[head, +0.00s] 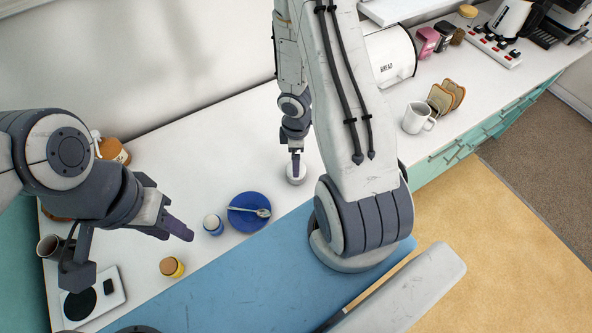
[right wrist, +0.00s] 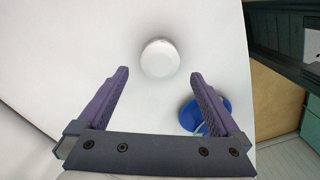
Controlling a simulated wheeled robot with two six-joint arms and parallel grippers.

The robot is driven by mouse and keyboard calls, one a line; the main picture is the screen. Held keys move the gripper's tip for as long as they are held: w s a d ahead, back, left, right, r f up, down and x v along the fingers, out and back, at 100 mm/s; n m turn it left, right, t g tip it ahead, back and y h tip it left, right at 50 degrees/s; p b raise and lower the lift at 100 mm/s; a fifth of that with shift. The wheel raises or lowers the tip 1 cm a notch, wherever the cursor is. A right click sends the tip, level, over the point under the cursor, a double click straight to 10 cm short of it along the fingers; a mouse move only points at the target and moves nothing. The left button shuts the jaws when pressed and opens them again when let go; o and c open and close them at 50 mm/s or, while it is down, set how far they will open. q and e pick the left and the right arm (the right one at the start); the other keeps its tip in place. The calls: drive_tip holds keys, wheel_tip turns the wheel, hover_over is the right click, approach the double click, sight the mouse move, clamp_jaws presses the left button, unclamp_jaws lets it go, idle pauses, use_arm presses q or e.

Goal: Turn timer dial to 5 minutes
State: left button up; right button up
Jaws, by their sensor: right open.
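The timer is a small round white thing (head: 296,174) on the white counter, partly hidden under my right gripper (head: 295,163) in the head view. In the right wrist view the white timer (right wrist: 160,58) lies just beyond and between the open fingertips of my right gripper (right wrist: 159,76). Neither finger visibly touches it. No dial marks or numbers can be read on it. My left gripper (head: 182,231) hangs over the counter at the left, well away from the timer, and its fingers overlap, so its opening cannot be told.
A blue plate with a spoon (head: 245,222) lies left of the timer, with a blue-white cup (head: 212,224) and a yellow jar (head: 171,267) nearby. A white mug (head: 418,118), bread slices (head: 447,97) and a bread bin (head: 392,56) stand at the right. The counter around the timer is clear.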

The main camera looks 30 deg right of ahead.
drive_tip(key=shift+f+b, duration=1.95)
drive_tip(key=shift+f, duration=0.55)
drive_tip(key=c, duration=1.3)
drive_tip(key=shift+m, duration=0.3)
drive_tip(key=shift+m, duration=2.6)
drive_tip(key=shift+s, duration=0.1)
